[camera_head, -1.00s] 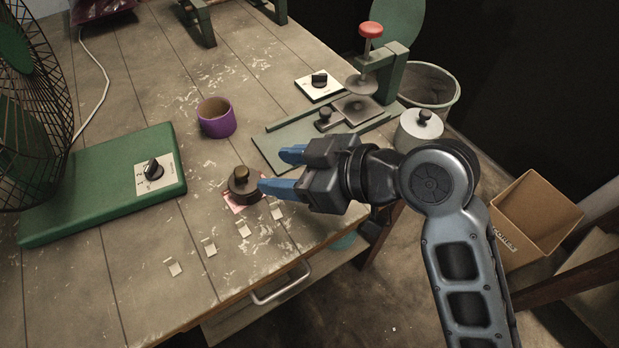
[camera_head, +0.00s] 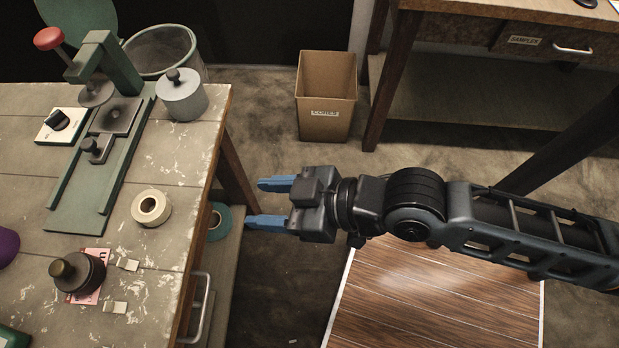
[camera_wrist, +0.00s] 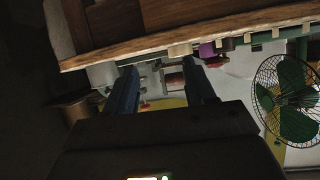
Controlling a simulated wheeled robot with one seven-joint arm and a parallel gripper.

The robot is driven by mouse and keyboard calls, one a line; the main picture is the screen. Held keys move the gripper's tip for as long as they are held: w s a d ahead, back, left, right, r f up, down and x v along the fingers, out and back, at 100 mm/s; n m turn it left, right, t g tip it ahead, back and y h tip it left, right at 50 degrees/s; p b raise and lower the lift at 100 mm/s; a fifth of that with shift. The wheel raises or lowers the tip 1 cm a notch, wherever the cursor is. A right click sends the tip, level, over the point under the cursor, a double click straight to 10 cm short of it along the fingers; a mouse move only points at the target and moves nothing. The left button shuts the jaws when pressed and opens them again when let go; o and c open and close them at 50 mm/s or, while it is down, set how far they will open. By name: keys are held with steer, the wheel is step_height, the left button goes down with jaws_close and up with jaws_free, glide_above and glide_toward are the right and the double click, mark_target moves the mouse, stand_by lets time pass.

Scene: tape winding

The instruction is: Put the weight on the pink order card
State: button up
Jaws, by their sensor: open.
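The weight, a dark brown cylinder with a knob (camera_head: 78,273), stands on the pink order card (camera_head: 97,257) near the table's front right part. The card's edges show around and beside the weight, and the rest of it is hidden underneath. My gripper (camera_head: 264,204) is open and empty, out past the table's right edge and apart from the weight. Its two blue fingers point left towards the table. In the wrist view the fingers (camera_wrist: 162,88) are spread with nothing between them; I cannot make out the weight or card there.
A green press (camera_head: 110,130), a grey knobbed canister (camera_head: 181,96) and a cream tape roll (camera_head: 151,208) are on the table. Small pale squares lie by the card. A cardboard box (camera_head: 326,97) and a wire basket (camera_head: 163,50) stand beyond. A fan (camera_wrist: 292,100) shows in the wrist view.

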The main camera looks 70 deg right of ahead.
steer(key=s+d+r+t+h, duration=0.1)
steer(key=s+r, duration=0.2)
steer(key=s, duration=0.3)
steer(key=s+d+r+m+t+h, duration=0.1)
steer(key=s+r, duration=0.3)
steer(key=s, duration=0.3)
steer(key=shift+d, duration=0.4)
